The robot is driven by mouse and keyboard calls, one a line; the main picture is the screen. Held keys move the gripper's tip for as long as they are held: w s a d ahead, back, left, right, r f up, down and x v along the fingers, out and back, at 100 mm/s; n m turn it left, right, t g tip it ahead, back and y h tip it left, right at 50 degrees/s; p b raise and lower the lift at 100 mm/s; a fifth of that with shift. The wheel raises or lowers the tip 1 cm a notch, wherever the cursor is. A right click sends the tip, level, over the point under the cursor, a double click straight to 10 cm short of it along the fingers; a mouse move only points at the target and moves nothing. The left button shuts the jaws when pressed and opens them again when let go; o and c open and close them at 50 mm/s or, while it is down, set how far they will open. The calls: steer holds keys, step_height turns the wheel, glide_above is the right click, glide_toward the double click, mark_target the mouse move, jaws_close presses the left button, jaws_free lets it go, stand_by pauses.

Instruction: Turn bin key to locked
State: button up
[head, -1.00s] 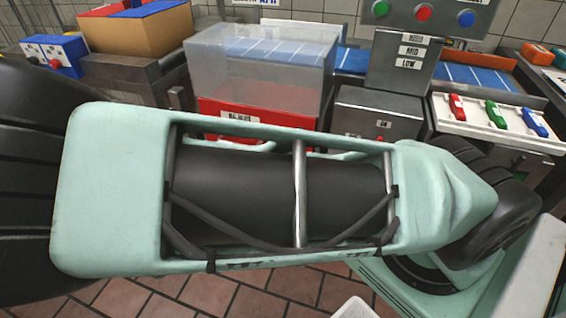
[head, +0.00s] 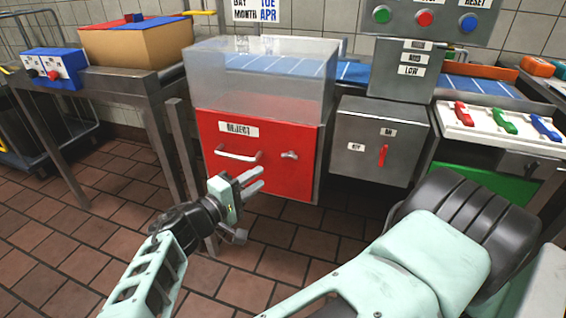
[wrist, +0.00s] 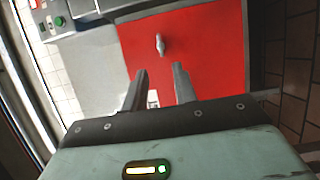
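The red reject bin (head: 258,172) stands under a clear plastic case, with a "REJECT" label and a horizontal silver handle on its front. The bin key (head: 289,155) is a small silver piece right of the handle, lying about level. The key also shows in the wrist view (wrist: 160,44), ahead of my fingers on the red panel (wrist: 205,45). My gripper (head: 258,180) is open and empty, in front of the bin and below the handle in the head view. Its two fingers (wrist: 160,72) are spread, apart from the key. Any lock marking by the key is unreadable.
A grey box (head: 360,165) with a red lever stands right of the bin. Above it is a control panel (head: 425,20) with coloured buttons. A metal table (head: 125,90) with a cardboard box is at left. A tray (head: 495,132) holds coloured handles. Floor before the bin is clear.

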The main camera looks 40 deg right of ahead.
mark_target(288, 158)
steer(key=d, duration=0.3)
steer(key=w+d, duration=0.1)
steer(key=d, duration=0.6)
steer(key=shift+w+d+b, duration=0.1)
steer(key=shift+w+b, duration=0.2)
steer(key=shift+w, duration=0.05)
jaws_close()
